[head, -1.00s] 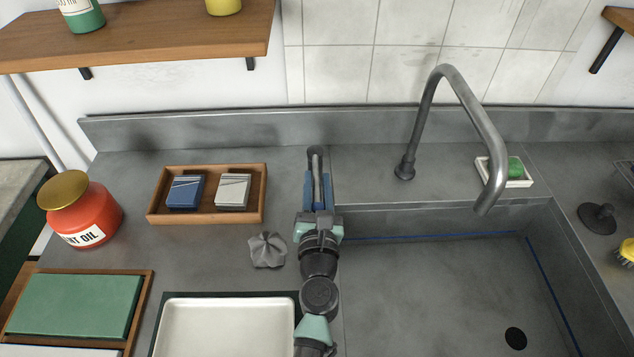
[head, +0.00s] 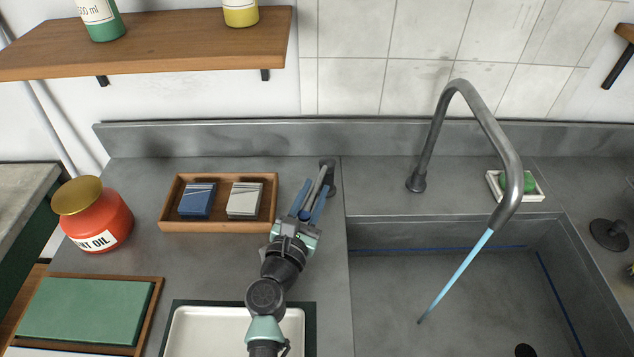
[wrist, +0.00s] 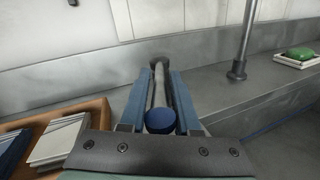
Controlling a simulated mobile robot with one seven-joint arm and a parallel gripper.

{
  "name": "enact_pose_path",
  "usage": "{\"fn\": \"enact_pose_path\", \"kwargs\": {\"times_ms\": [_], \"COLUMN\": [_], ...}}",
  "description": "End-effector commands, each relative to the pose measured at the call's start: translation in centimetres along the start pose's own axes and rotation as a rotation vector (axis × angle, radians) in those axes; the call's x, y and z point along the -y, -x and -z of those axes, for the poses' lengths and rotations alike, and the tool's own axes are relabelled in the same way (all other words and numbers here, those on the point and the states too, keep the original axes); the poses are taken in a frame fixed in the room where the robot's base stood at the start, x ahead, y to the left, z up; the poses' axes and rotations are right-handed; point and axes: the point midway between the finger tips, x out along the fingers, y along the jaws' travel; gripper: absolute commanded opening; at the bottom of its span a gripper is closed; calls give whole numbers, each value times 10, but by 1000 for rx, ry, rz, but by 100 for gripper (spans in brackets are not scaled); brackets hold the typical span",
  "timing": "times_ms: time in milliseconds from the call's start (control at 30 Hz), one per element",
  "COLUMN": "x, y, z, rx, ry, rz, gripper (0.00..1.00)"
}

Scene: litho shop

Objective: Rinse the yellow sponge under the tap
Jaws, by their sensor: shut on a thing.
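My gripper (head: 313,196) is shut on the tap lever (head: 322,175), a grey rod on a dark base at the back of the counter, left of the sink. In the wrist view the lever (wrist: 159,88) lies between my blue fingers (wrist: 160,98), its blue end cap toward me. The curved grey tap (head: 480,110) stands behind the sink (head: 450,280). A blue stream of water (head: 456,275) runs from its spout, slanting down left in the picture into the basin. I cannot make out a yellow sponge in either current view.
A wooden tray (head: 218,227) with a blue and a grey block stands left of my gripper. Nearer are a red oil jar (head: 92,215), a green slab (head: 85,310) and a pale tray (head: 235,330). A green piece lies on a white dish (head: 540,194) behind the sink.

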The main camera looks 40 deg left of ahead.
Motion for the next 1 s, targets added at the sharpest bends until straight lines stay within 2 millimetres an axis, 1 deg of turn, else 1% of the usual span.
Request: {"fn": "enact_pose_path", "kwargs": {"times_ms": [233,267,333,367,633,733,867,1000], "x": [0,0,0,0,0,0,0,0], "y": [0,0,0,0,0,4,19,46], "z": [0,0,0,0,0,1,1,3], "rx": [0,0,0,0,0,-1,-3,-4], "ry": [0,0,0,0,1,1,1,0], "rz": [-1,-1,-1,-1,-1,-1,-1,-2], "gripper": [0,32,45,48,48,48,48,48]}}
